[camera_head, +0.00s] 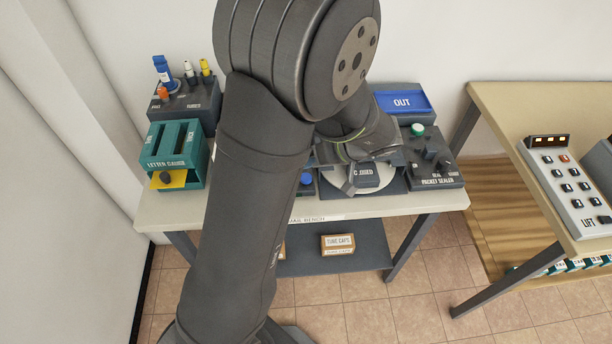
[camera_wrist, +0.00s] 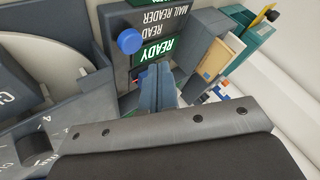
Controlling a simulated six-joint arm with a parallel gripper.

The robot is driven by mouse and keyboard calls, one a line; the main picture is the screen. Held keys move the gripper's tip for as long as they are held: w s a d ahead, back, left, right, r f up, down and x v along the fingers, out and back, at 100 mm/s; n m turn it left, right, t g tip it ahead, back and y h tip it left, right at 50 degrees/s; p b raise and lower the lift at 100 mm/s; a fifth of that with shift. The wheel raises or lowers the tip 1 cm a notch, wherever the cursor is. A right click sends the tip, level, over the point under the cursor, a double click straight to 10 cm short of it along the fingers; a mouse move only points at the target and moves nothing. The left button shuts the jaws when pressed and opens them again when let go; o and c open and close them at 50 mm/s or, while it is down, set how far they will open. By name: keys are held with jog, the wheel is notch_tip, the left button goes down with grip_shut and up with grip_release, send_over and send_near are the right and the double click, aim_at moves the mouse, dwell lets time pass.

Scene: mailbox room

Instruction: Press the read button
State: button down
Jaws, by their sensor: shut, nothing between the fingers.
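The mail reader (camera_wrist: 155,22) is a dark grey unit with the labels "MAIL READER" and "READ" and a green "READY" panel (camera_wrist: 158,50), all upside down in the wrist view. The read button (camera_wrist: 130,41) is a round blue knob beside the "READ" label. A blue button (camera_head: 306,178) also shows in the head view, just right of my arm. My gripper (camera_wrist: 157,75) is shut and empty. Its tips appear just below the "READY" panel in the wrist view, apart from the blue button in the picture. My arm hides most of the reader in the head view.
On the bench (camera_head: 405,203), a round dial unit (camera_head: 345,184) stands right of the blue button. A packet sealer (camera_head: 432,160) and a blue OUT tray (camera_head: 402,102) are further right. A teal letter gauge (camera_head: 175,150) stands left. A lift panel (camera_head: 566,185) is on another table.

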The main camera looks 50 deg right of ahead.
jog(key=shift+f, duration=1.1)
jog(key=shift+f, duration=0.15)
dwell(1.2)
jog(key=shift+f, duration=0.25)
jog(key=shift+f, duration=0.5)
dwell(0.6)
jog(key=shift+r, duration=0.95)
jog(key=shift+r, duration=2.5)
